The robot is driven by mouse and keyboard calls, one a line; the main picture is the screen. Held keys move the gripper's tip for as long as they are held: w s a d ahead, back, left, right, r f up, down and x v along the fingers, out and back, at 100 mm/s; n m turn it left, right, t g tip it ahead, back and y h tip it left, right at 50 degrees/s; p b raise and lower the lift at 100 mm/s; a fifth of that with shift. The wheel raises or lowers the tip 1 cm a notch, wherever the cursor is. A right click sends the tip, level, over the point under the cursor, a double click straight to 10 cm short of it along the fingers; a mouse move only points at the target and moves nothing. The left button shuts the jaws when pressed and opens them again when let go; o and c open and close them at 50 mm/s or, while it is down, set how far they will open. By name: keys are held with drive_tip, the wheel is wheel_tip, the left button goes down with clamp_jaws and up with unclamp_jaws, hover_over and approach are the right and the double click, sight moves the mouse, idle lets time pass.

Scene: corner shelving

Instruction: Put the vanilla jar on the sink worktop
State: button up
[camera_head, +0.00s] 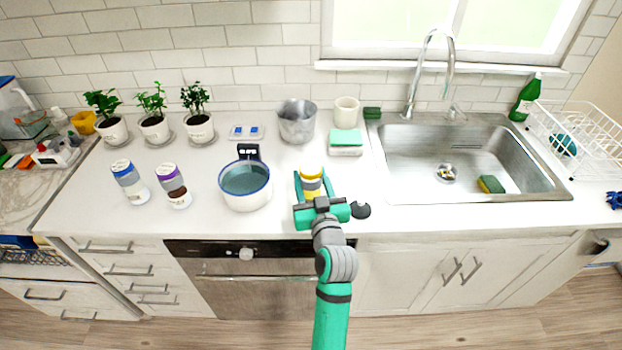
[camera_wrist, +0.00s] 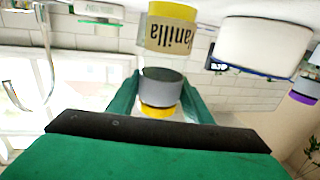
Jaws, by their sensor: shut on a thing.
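My gripper (camera_head: 313,188) is shut on the jar, with a green finger on each side. The gripper (camera_wrist: 160,98) also shows in the wrist view. The jar looks upright; I cannot tell whether its base touches the worktop.
A blue-rimmed pot (camera_head: 245,186) stands just left of my gripper. A small dark round thing (camera_head: 360,210) lies to its right. Blue-capped (camera_head: 129,181) and purple-capped (camera_head: 174,186) jars stand farther left. Sponges (camera_head: 345,143) and a metal pot (camera_head: 297,122) are behind. The sink (camera_head: 400,150) is right.

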drive_tip(key=shift+s+f, duration=0.15)
drive_tip(key=shift+f, duration=0.15)
drive_tip(key=shift+f, duration=0.15)
drive_tip(key=o, duration=1.4)
